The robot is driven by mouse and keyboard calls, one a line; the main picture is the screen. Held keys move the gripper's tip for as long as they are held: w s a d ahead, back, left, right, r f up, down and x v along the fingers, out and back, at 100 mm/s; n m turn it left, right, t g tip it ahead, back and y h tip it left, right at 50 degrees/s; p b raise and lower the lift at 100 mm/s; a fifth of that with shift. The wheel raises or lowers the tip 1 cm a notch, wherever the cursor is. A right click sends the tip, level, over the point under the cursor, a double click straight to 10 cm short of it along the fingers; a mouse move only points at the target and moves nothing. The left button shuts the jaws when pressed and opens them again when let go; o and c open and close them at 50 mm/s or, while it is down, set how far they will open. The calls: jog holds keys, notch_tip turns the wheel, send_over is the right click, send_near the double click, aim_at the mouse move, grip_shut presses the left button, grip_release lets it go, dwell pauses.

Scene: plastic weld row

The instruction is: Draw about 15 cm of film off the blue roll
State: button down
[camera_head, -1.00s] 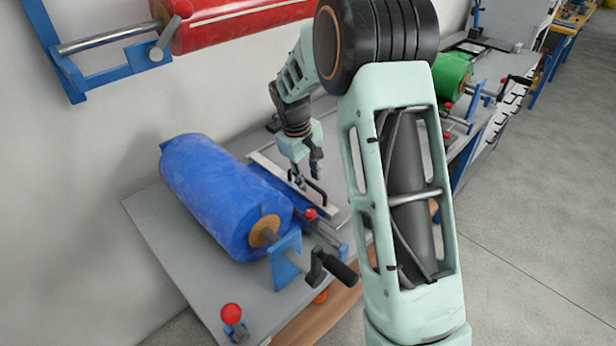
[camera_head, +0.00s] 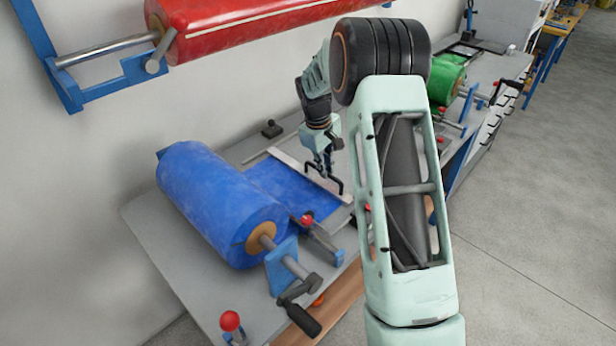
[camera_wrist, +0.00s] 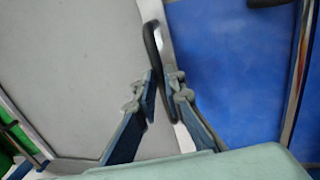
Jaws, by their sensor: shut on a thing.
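The blue roll (camera_head: 205,195) lies on its spindle at the left of the grey bench. A sheet of blue film (camera_head: 290,192) runs flat from it to a pale bar (camera_head: 300,172); it also shows in the wrist view (camera_wrist: 235,70). The bar carries a black handle (camera_head: 340,186), seen in the wrist view (camera_wrist: 152,45) too. My gripper (camera_head: 328,172) is shut on this handle, with its fingers on either side of it in the wrist view (camera_wrist: 160,88). The roll's crank (camera_head: 300,315) points down towards the front.
A red-knobbed lever (camera_head: 308,222) stands beside the film near the roll, and another red knob (camera_head: 230,321) is at the bench's front corner. A red roll (camera_head: 230,20) hangs on the wall. A green roll (camera_head: 445,82) is farther back. Bare bench lies beyond the bar.

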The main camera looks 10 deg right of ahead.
jog(key=shift+w+d+r, duration=0.1)
jog(key=shift+w+d, duration=0.4)
jog(key=shift+d, duration=0.25)
jog(key=shift+w+d, duration=0.5)
jog(key=shift+d, duration=0.2)
jog(key=c, duration=2)
grip_release()
jog(key=shift+a, duration=0.1)
jog(key=v, duration=1.2)
